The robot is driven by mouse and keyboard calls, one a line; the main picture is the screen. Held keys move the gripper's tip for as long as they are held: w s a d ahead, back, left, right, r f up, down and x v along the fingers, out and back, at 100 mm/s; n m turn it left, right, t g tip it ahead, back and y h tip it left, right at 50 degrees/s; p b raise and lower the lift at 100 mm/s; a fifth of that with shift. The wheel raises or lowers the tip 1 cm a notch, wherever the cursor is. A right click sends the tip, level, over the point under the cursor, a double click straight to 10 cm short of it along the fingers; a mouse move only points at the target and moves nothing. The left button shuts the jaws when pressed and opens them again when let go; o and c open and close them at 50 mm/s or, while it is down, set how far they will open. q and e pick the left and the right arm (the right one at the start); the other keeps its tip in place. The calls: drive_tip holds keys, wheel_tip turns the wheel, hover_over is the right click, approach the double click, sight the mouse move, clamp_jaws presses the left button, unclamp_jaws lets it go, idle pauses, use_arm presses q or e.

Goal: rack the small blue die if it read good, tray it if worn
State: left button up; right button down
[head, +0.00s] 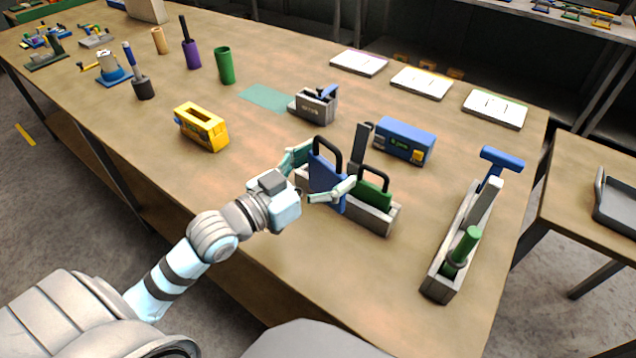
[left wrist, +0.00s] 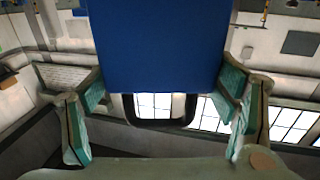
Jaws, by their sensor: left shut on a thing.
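My left gripper (head: 316,176) is shut on the blue die (head: 326,180), a flat blue plate with a black loop handle. The die stands upright at the left end of the grey slotted rack (head: 376,220); I cannot tell whether it is seated in a slot or just above. In the left wrist view the blue plate (left wrist: 160,45) fills the upper middle between the fingers. A green die (head: 374,192) with a black handle stands in the rack to its right. A dark grey tray (head: 615,205) lies on the side table at the right. My right gripper is not in view.
Behind the rack are a blue box (head: 404,140) and a grey device with a blue lever (head: 315,105). A yellow box (head: 201,127) stands left. A long holder (head: 452,250) with upright tools stands right. The table's front left is clear.

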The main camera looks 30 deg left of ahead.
use_arm(q)
drive_tip(key=w+a+r+n+t+y+p, duration=0.1)
drive_tip(key=w+a+r+y, duration=0.15)
drive_tip(key=w+r, duration=0.25)
drive_tip(key=w+a+r+n+y, duration=0.1)
drive_tip(key=w+a+r+n, duration=0.15)
drive_tip(key=w+r, duration=0.2)
drive_tip(key=shift+m, duration=0.45)
drive_tip(key=f+b, duration=0.2)
drive_tip(key=f, duration=0.4)
drive_tip(key=f+b, duration=0.2)
drive_tip(key=f, duration=0.5)
drive_tip(key=f+b, duration=0.2)
drive_tip(key=f, duration=0.4)
drive_tip(key=shift+w+a+f+b, duration=0.25)
drive_tip(key=shift+f+b, duration=0.05)
drive_tip(key=shift+f, duration=0.05)
drive_tip(key=shift+r, duration=0.1)
drive_tip(key=o, duration=1.3)
drive_tip(key=shift+f, duration=0.2)
drive_tip(key=o, duration=0.4)
drive_tip(key=shift+o, duration=0.2)
